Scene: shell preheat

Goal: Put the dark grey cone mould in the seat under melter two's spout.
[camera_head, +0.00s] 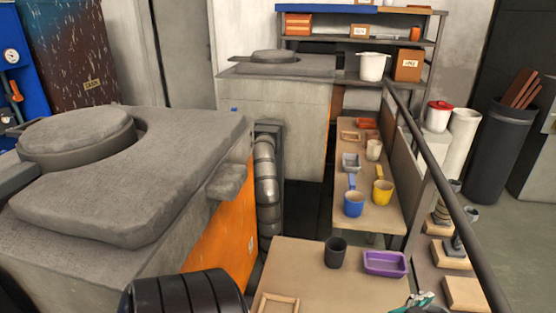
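A dark grey, round, open-topped vessel (335,253) stands upright on the near bench (320,290); it looks like the cone mould. A large grey melter (130,185) with an orange side fills the left, and a second grey melter (275,105) stands farther back. A blunt grey spout (228,181) juts from the near melter's right side. No number is readable on either melter, and I cannot make out a seat under a spout. A black ribbed shape at the bottom left appears to be part of my arm.
A purple tray (385,263) sits right of the dark vessel, and a wooden frame (278,304) lies at the front. Blue (353,204) and yellow (382,192) ladles stand on the farther bench. A dark rail (440,165) runs along the right. A teal-and-white thing is cut off at the bottom.

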